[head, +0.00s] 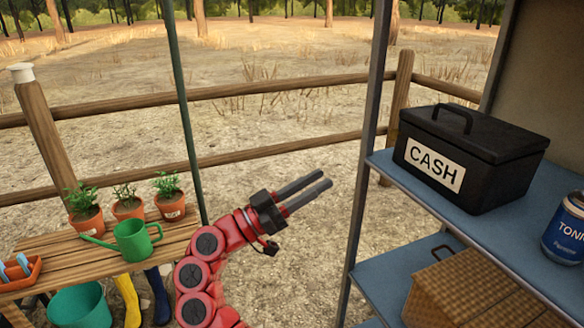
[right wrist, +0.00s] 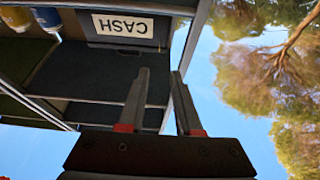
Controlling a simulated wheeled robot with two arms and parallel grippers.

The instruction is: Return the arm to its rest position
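My right arm (head: 203,272), red with dark round joints, rises from the bottom middle of the head view. Its right gripper (head: 325,178) points up and to the right over open ground, between the wooden bench and the blue shelves. Its two grey fingers are apart with nothing between them. The right wrist view also shows the fingers of this gripper (right wrist: 160,72) spread with an empty gap. My left gripper is not in view.
The shelf unit (head: 384,160) at right holds a black cash box (head: 480,150), a blue tin (head: 566,228) and a wicker basket (head: 470,295). A thin post (head: 180,90) stands left of the gripper. The bench (head: 165,240) holds potted plants and a green watering can (head: 133,242).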

